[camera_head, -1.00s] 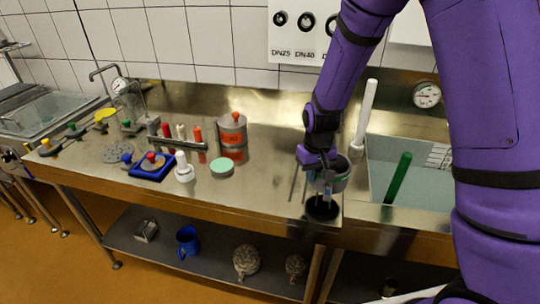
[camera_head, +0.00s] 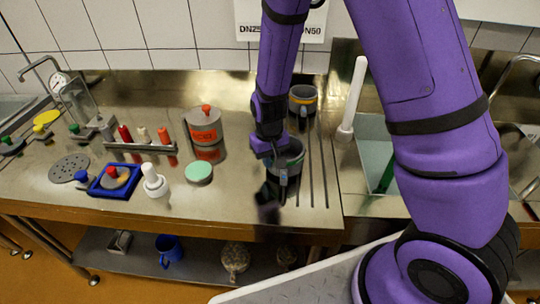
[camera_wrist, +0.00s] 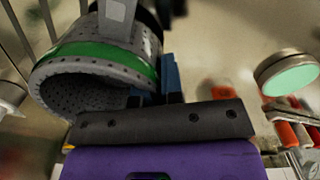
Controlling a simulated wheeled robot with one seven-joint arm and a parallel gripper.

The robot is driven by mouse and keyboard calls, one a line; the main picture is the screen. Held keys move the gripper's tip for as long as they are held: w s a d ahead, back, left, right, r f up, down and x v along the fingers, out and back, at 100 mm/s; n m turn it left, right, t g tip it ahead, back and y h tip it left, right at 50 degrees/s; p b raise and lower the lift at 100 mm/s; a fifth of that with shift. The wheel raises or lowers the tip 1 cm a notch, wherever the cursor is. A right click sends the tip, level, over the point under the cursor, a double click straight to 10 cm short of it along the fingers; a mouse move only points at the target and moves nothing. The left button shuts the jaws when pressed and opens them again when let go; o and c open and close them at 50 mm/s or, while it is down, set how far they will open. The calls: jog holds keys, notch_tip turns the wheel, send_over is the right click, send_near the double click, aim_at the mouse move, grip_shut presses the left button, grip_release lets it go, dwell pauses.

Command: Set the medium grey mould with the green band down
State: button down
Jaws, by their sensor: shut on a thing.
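The medium grey mould with the green band (camera_head: 287,158) is in my gripper (camera_head: 272,152), above the right part of the steel counter in the head view. In the wrist view the perforated grey mould (camera_wrist: 85,72) lies tilted across the upper left, its green band and open rim showing. The blue fingers of my gripper (camera_wrist: 170,80) are shut at its wall. A dark patch shows on the counter below the mould in the head view. I cannot tell how large the gap under the mould is.
A second grey mould with a yellow-orange band (camera_head: 303,99) stands on the counter behind. Grooves run beside it. A pale green disc (camera_head: 199,172), a steel pot with an orange label (camera_head: 205,130) and a white stopper (camera_head: 153,181) stand left. A sink (camera_head: 377,150) lies right.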

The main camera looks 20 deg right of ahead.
jog(key=shift+f, duration=0.25)
jog(key=c, duration=1.7)
grip_release()
jog(key=shift+f, duration=0.1)
jog(key=o, duration=0.4)
jog(key=shift+o, duration=0.2)
